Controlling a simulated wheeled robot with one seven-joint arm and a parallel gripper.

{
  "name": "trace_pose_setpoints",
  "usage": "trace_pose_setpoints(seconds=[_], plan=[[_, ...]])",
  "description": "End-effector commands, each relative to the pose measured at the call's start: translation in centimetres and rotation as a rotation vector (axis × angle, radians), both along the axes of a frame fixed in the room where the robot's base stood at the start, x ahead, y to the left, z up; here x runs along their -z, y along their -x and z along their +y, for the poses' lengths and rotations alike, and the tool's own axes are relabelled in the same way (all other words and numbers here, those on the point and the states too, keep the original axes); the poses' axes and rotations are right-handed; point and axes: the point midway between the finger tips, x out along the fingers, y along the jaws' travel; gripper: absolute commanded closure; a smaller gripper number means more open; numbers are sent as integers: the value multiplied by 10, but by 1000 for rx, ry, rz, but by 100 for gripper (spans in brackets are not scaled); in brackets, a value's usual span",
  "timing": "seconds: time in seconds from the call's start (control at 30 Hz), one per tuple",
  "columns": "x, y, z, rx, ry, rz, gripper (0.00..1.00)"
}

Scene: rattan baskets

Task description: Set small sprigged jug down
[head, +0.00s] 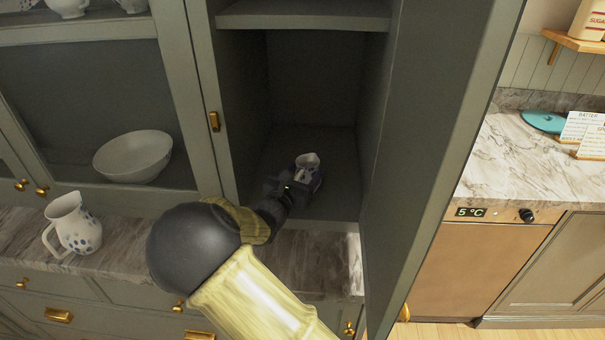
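A small jug (308,161) with a pale rim and inside is in the open cabinet compartment, low over its dark floor (341,200). My gripper (296,183) reaches into the compartment from the front and is right at the jug, covering its near side. The fingers are dark and small against the dark interior, so I cannot tell whether they are closed on the jug. I also cannot tell whether the jug's base touches the compartment floor. A larger white jug with blue spots (77,226) stands upright on the marble ledge at left.
The open cabinet door (432,150) stands close to the right of my arm. A shelf (303,15) crosses above the compartment. A white bowl (133,157) sits behind the left door. The compartment floor around the jug looks clear.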

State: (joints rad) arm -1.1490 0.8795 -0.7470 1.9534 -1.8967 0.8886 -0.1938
Motion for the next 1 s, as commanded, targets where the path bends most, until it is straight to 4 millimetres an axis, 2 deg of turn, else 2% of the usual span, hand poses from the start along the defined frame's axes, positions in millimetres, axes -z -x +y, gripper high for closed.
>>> trace_pose_setpoints(seconds=[0.03,0.07,0.47,0.67,1.0], plan=[[0,0,0,0,0,0,27],[0,0,0,0,0,0,21],[0,5,3,-1,0,1,21],[1,30,15,-4,-1,2,21],[0,90,42,-4,0,1,21]])
